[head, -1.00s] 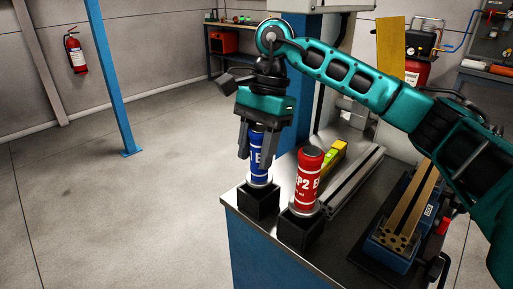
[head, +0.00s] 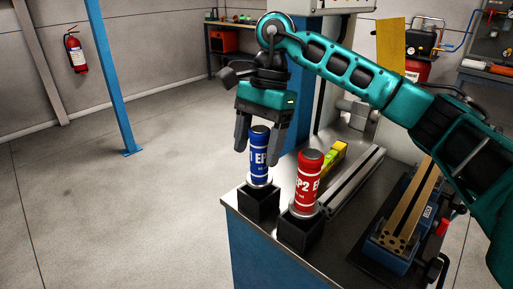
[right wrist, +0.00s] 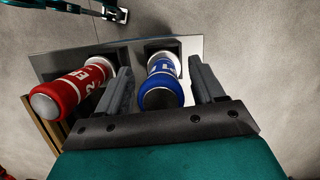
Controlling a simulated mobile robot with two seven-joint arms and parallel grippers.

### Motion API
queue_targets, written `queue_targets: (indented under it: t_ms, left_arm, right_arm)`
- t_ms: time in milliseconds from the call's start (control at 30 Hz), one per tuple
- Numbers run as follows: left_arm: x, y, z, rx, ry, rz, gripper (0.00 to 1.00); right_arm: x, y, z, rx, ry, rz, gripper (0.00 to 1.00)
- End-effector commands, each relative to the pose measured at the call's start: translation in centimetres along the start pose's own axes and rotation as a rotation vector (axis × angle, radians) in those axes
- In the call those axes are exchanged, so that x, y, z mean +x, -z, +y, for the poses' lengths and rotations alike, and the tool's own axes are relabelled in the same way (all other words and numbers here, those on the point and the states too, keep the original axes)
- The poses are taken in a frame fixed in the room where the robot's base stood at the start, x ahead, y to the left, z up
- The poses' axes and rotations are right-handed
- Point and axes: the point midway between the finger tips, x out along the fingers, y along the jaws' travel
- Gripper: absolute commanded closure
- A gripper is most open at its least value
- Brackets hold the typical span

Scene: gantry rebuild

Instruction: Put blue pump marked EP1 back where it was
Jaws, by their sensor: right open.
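The blue pump marked EP1 (head: 259,158) stands upright in a black square holder (head: 259,203) at the bench's near left corner. My right gripper (head: 257,150) is open above it, with its fingers on either side of the pump's upper part. In the right wrist view, the blue pump (right wrist: 161,86) sits between the two spread fingers (right wrist: 160,88), and a gap shows on both sides. Its foot is in the holder. My left gripper is not in the head view.
A red pump marked EP2 (head: 308,182) stands in its own black holder (head: 300,230) close on the right. A metal rail (head: 350,182) and a yellow level (head: 331,158) lie behind it. Open floor lies left.

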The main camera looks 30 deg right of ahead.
Motion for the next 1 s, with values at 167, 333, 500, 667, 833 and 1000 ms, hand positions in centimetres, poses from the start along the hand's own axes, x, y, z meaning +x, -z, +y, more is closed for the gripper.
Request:
queue_targets:
  t_ms: [167, 333, 500, 667, 833, 1000]
  left_arm:
    - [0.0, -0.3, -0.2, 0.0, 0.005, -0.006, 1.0]
    - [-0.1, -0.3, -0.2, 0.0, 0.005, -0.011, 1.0]
    - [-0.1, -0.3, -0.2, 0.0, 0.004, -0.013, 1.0]
    - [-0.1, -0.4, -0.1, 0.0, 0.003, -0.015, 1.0]
    - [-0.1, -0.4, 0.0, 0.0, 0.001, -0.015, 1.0]
    - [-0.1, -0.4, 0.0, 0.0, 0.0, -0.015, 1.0]
  right_arm:
    - [-3.6, -0.1, -0.1, -0.001, 0.005, 0.0, 0.32]
    - [-5.9, 0.0, -0.1, -0.001, 0.004, 0.0, 0.32]
    - [-6.6, 0.0, 0.0, -0.002, 0.001, -0.001, 0.32]
    - [-6.6, 0.0, 0.0, -0.002, 0.001, -0.001, 0.32]
    - [-6.6, 0.0, 0.0, -0.002, 0.001, -0.001, 0.32]
    - [-6.6, 0.0, 0.0, -0.002, 0.001, -0.001, 0.32]
